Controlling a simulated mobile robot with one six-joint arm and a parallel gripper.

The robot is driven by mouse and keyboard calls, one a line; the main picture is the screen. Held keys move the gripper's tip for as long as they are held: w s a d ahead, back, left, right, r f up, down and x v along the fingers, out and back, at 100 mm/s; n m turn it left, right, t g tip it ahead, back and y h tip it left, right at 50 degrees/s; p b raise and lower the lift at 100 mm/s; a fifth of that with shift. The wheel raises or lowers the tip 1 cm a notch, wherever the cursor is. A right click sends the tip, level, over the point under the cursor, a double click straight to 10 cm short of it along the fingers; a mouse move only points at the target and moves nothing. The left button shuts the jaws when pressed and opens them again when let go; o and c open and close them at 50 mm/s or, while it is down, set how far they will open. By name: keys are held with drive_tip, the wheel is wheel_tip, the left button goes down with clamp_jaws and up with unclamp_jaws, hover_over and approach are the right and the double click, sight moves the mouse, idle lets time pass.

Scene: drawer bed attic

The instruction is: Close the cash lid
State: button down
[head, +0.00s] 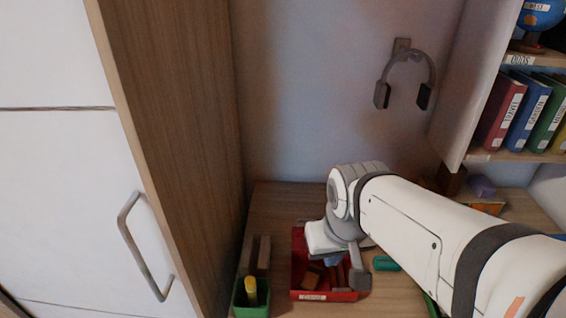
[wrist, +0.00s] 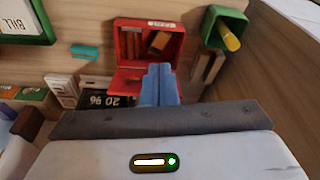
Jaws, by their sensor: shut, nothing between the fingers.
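The red cash box (head: 330,296) stands on the desk, with a white label on its front and brown pieces inside. It also shows in the wrist view (wrist: 178,27), with its interior uncovered. A red panel at its back, seemingly the open lid (wrist: 122,82), is partly hidden behind my fingers. In the head view my arm covers much of that side. My gripper (wrist: 158,70) is shut and empty, its blue fingers reaching over the back part of the box. In the head view my gripper (head: 333,262) is over the box; I cannot tell whether it touches the lid.
A green cup (head: 251,299) with a yellow pen stands left of the box, near a wooden holder (head: 264,252). A teal block (head: 386,263) lies to the right. A dark number display (wrist: 105,100) is close to my fingers. A tall cabinet side (head: 175,130) bounds the left.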

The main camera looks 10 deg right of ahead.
drive_tip(key=shift+d, duration=0.15)
drive_tip(key=w+d+m+g+p, duration=0.25)
drive_tip(key=w+g, duration=0.25)
drive_tip(key=w, duration=2.4)
drive_tip(key=s+a+f+p, duration=0.2)
drive_tip(key=s+f, duration=0.3)
drive_tip(key=f, duration=0.5)
drive_tip(key=shift+s+a+f+y, duration=0.15)
drive_tip(key=shift+s+y, duration=0.15)
